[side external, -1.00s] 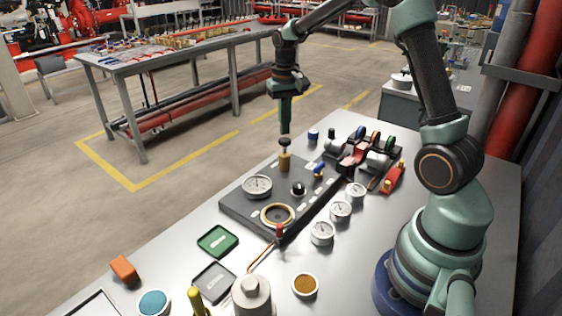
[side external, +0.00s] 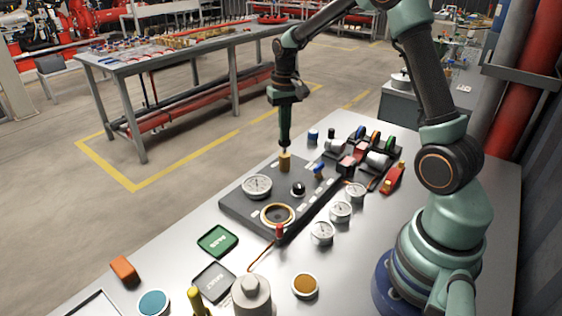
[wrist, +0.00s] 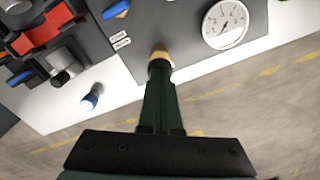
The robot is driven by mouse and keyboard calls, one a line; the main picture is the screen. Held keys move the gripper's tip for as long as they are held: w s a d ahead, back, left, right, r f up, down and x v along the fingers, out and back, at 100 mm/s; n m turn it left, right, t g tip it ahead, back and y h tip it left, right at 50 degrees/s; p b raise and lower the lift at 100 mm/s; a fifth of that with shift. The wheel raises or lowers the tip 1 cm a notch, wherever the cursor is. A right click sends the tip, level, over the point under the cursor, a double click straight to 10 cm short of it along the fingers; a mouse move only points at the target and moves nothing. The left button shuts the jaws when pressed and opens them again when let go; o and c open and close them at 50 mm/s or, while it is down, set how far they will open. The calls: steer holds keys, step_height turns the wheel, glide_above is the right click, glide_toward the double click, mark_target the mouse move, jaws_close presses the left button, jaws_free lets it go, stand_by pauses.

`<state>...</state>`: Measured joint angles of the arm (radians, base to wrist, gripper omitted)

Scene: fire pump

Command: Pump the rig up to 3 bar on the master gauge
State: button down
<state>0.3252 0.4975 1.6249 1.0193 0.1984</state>
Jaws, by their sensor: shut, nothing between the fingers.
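The dark panel (side external: 238,206) of the rig lies on the bench and carries a large white-faced gauge (side external: 257,186), which also shows in the wrist view (wrist: 226,24). Its needle is visible, but the reading is too small to tell. A brass pump cylinder (side external: 285,162) stands upright at the panel's far edge. My gripper (side external: 285,148) points straight down on top of it, fingers shut and empty. The pump's black knob is not distinguishable under the fingertips. In the wrist view the brass top (wrist: 160,54) shows just beyond the fingertips.
On the panel are a black knob (side external: 298,188), a blue lever (side external: 319,171) and a brass-rimmed round port (side external: 277,215). Several small gauges (side external: 340,211) stand to the right. Red and black valve gear (side external: 352,162) lies behind them. A green tray (side external: 217,241) lies in front.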

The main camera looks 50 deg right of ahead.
steer(key=shift+f, duration=1.05)
steer(key=shift+r, duration=1.55)
steer(key=shift+f, duration=0.1)
steer(key=shift+f, duration=1.45)
steer(key=shift+r, duration=1.55)
steer(key=shift+f, duration=0.15)
